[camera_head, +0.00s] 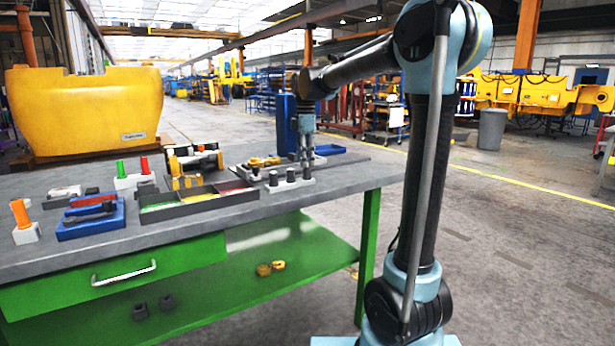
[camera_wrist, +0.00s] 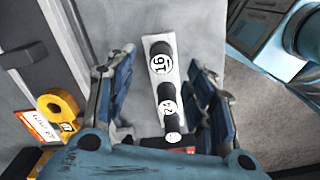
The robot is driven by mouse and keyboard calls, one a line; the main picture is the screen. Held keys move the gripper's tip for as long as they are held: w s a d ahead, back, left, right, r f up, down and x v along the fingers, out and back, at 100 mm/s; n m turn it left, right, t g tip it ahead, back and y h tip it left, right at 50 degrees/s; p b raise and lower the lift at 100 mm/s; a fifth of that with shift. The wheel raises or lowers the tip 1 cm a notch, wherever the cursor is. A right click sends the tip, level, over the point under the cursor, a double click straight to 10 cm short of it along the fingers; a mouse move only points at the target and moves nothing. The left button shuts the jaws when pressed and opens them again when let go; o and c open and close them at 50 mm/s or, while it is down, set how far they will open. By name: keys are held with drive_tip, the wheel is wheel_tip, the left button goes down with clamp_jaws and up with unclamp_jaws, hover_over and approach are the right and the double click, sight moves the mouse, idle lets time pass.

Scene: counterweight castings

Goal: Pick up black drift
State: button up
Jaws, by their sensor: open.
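In the head view my gripper (camera_head: 305,152) points down over the back right part of the bench. In the wrist view my gripper (camera_wrist: 158,78) is open, with nothing between its fingers. Below it is a white holder (camera_wrist: 155,50) with upright black cylinders (camera_wrist: 167,93); their pale round tops read 16 and 24, and a third sits lower. A similar white holder (camera_head: 291,184) with three black cylinders shows in the head view near the bench's right end. I cannot tell for certain which object is the black drift.
A divided dark tray (camera_head: 200,208) stands mid-bench. A blue tray (camera_head: 92,226) with tools and a white stand with an orange handle (camera_head: 20,213) are at left.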

sight(307, 170)
drive_tip(key=shift+w+d+f, duration=0.1)
drive_tip(key=shift+d+f, duration=0.05)
drive_tip(key=shift+f, duration=1.15)
drive_tip(key=shift+w+d+f, duration=0.1)
drive_tip(key=shift+f, duration=1.15)
drive_tip(key=c, duration=1.2)
